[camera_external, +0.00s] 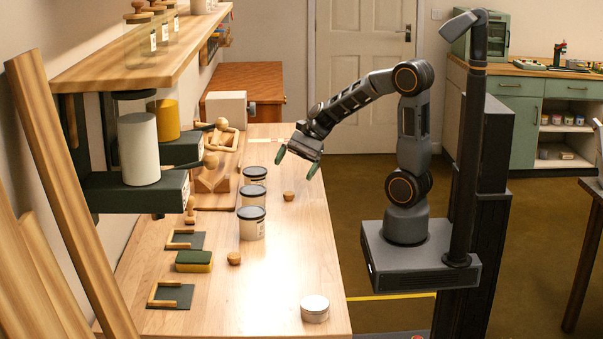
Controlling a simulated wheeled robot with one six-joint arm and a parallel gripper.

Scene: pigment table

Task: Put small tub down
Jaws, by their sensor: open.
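A small white tub (314,310) with a pale lid stands upright on the wooden table (290,245), by its right edge at the front. My gripper (296,163) is open, with its two green fingertips spread and nothing between them. It hangs above the far part of the table, well apart from the small tub. Three larger pale tubs with dark lids stand in a row along the middle of the table: a far one (255,176), a middle one (253,197) and a near one (251,224).
Wooden knobs (289,196) (234,259) lie near the tubs. A green and yellow block (194,261) and dark pads with wooden handles (171,295) lie at left. A shelf (140,62) with jars overhangs the left side. The table's right half is mostly clear.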

